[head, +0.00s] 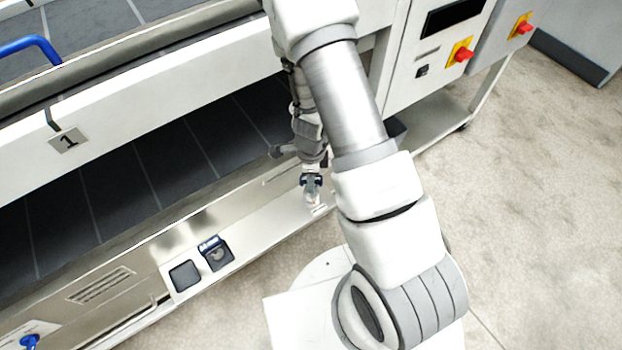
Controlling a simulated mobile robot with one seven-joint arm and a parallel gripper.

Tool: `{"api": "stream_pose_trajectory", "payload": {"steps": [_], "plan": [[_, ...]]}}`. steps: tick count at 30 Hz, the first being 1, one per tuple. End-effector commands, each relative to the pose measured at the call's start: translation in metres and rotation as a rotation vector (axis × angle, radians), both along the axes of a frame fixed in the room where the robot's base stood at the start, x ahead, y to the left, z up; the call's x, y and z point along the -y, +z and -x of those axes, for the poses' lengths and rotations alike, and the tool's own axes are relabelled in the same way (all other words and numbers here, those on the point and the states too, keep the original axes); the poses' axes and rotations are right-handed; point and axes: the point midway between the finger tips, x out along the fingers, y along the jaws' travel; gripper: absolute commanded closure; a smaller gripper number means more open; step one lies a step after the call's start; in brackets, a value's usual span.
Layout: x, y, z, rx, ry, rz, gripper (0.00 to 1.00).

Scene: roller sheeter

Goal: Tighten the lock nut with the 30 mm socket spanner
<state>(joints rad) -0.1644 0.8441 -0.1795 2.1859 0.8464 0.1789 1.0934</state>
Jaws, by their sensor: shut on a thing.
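My gripper (312,184) is small in the head view, low beside the metal ledge of the machine, and points down. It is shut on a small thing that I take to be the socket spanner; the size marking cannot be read. A pale, shiny part (312,199) shows just below the jaws, close to the ledge; I cannot tell whether they touch. I cannot make out the lock nut; it may be hidden by the gripper or too small to see.
A blue-handled part (29,341) is at lower left. A control cabinet (432,62) stands at upper right. The floor (540,200) at right is clear.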

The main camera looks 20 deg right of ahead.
Motion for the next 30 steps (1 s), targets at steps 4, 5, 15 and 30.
{"api": "stream_pose_trajectory", "payload": {"steps": [4,5,15,30], "plan": [[0.0,0.007,0.0,0.0,0.0,0.0,1.0],[0.0,0.007,0.0,0.0,0.0,0.0,1.0],[0.0,0.008,0.0,0.0,0.0,0.0,1.0],[0.0,0.054,0.0,0.001,0.0,-0.001,1.0]]}}
